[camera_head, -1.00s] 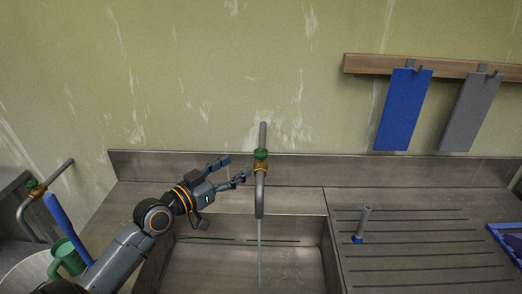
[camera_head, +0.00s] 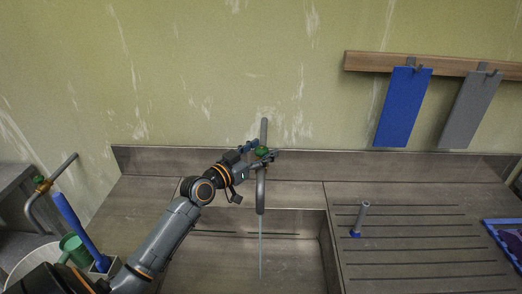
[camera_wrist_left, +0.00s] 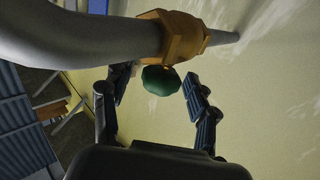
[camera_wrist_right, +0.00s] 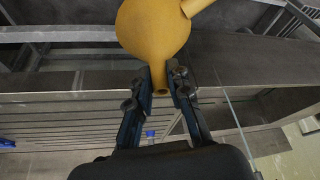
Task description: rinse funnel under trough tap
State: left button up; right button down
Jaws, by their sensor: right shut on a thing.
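The trough tap (camera_head: 261,195) has a grey curved spout, a brass body and a green knob (camera_wrist_left: 160,82). A thin stream of water (camera_head: 260,245) falls from it into the steel trough (camera_head: 215,262). My left gripper (camera_head: 262,155) is at the knob. In the left wrist view its fingers (camera_wrist_left: 157,80) are apart, one on each side of the knob, with a gap visible on the right. In the right wrist view my right gripper (camera_wrist_right: 160,86) is shut on the narrow stem of the yellow funnel (camera_wrist_right: 153,30). The funnel and right gripper are outside the head view.
Blue (camera_head: 403,108) and grey (camera_head: 470,110) sheets hang from a wall rail. A green mug (camera_head: 74,250) and blue-handled tool (camera_head: 80,228) stand at left.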

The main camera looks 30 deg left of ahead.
pick_arm(q)
jog(key=c, duration=1)
jog(key=shift+f+b, duration=0.1)
jog(key=shift+b, duration=0.35)
pick_arm(e)
jog(key=shift+f, duration=0.5)
pick_arm(q)
jog(key=m+h+b, duration=0.1)
jog(key=b, duration=0.4)
jog(key=f+m+h+b, duration=0.1)
jog(key=h+b, duration=0.1)
jog(key=b, duration=0.4)
jog(key=shift+a+g, duration=0.1)
jog(key=shift+g, duration=0.3)
jog(key=m+g+h+b, duration=0.1)
jog(key=h+b, duration=0.1)
jog(key=b, duration=0.2)
jog(key=m+g+h+b, duration=0.1)
jog(key=h+b, duration=0.1)
jog(key=b, duration=0.3)
jog(key=shift+r+m, duration=0.4)
jog(key=shift+r+m+g+h+b, duration=0.2)
jog(key=shift+m+g+h+b, duration=0.75)
jog(key=shift+h+b, duration=0.2)
pick_arm(e)
notch_tip(320, 180, down, 22)
pick_arm(q)
jog(key=o, duration=1.2)
